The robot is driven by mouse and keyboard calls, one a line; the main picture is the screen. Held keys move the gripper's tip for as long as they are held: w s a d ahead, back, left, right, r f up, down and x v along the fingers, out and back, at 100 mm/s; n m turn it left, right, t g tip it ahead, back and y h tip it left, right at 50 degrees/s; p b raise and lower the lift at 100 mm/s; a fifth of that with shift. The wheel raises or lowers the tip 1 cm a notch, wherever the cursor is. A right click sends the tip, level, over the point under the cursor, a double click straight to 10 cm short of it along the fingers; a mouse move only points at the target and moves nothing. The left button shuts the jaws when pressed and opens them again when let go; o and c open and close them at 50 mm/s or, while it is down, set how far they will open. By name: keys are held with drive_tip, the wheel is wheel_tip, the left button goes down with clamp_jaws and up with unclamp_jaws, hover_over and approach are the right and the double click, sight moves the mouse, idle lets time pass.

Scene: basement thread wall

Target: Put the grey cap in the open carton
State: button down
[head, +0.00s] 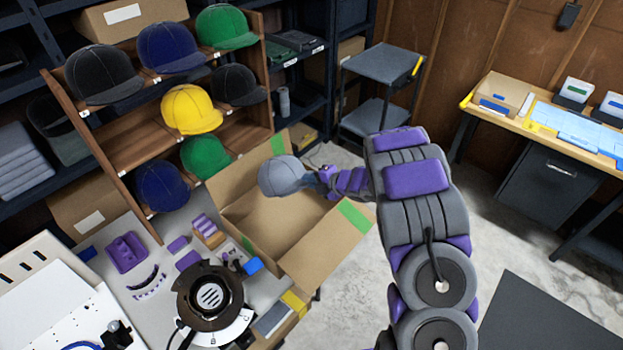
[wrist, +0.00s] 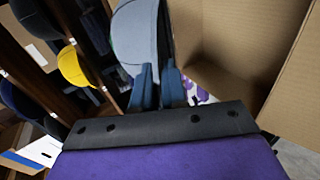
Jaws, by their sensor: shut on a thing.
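The grey cap (head: 281,175) hangs in my gripper (head: 316,182), over the open carton (head: 262,218). In the head view it overlaps the carton's upper left part. My gripper is shut on the cap's edge. In the wrist view the cap (wrist: 138,35) stands above the two blue-grey fingers (wrist: 157,85). The carton's inside (wrist: 235,45) shows to the right of them. The carton's flaps are open, with green tape on them. How high the cap is above the carton's floor cannot be told.
A wooden shelf (head: 160,115) behind the carton holds black, blue, green and yellow caps. A cap press (head: 210,295) and small purple parts crowd the table at lower left. A grey cart (head: 383,65) stands behind.

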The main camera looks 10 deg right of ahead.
wheel_tip(320, 180, down, 14)
drive_tip(key=w+a+b, duration=0.2)
drive_tip(key=b, duration=0.5)
drive_tip(key=shift+w+a, duration=0.3)
drive_tip(key=shift+a, duration=0.2)
drive_tip(key=c, duration=1.4)
unclamp_jaws()
drive_tip(key=shift+a, duration=0.15)
drive_tip(key=shift+c, duration=0.2)
drive_tip(key=o, duration=0.3)
drive_tip(key=shift+o, duration=0.2)
drive_tip(key=shift+d, duration=0.25)
drive_tip(key=shift+s, duration=0.1)
